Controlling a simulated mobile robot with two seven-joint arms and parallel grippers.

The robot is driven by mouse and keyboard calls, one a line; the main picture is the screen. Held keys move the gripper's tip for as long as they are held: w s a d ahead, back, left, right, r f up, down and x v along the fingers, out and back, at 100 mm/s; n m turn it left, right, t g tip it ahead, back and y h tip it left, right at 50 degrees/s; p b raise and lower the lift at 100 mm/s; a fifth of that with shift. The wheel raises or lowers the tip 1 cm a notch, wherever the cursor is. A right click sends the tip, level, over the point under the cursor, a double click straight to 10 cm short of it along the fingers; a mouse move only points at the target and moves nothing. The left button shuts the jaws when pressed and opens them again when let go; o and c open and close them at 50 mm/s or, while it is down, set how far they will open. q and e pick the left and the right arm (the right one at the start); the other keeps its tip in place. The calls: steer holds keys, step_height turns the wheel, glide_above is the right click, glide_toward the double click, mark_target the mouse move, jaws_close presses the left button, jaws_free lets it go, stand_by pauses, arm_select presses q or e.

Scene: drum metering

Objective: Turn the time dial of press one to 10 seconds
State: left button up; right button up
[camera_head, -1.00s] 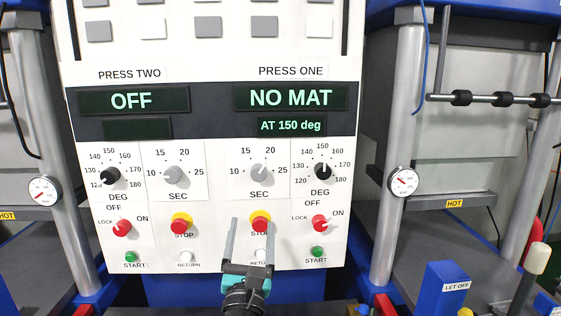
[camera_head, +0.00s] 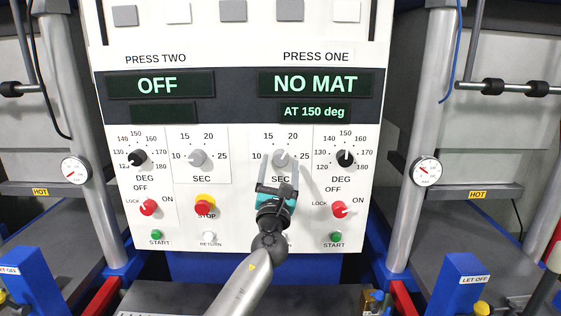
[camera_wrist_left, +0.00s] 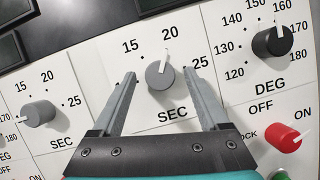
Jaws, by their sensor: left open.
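The press one time dial (camera_head: 281,158) is a grey knob marked SEC on the white panel, under the PRESS ONE displays. It also shows in the left wrist view (camera_wrist_left: 160,76), its white pointer near the 20 mark. My left gripper (camera_head: 280,164) is open and empty. In the left wrist view its two fingers (camera_wrist_left: 159,78) stand on either side of the knob, with gaps showing. How far the tips are from the panel is hard to tell. The gripper hides the press one stop button and most of its return button. My right gripper is not in view.
The black press one DEG dial (camera_head: 344,158) is close on the right, with the red lock switch (camera_head: 339,209) and green start button (camera_head: 336,237) below. The press two time dial (camera_head: 197,158) is to the left. The press one display (camera_head: 315,84) reads NO MAT.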

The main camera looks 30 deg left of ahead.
arm_select(q)
steer(key=shift+x, duration=0.95)
steer(key=shift+c, duration=0.3)
jaws_close()
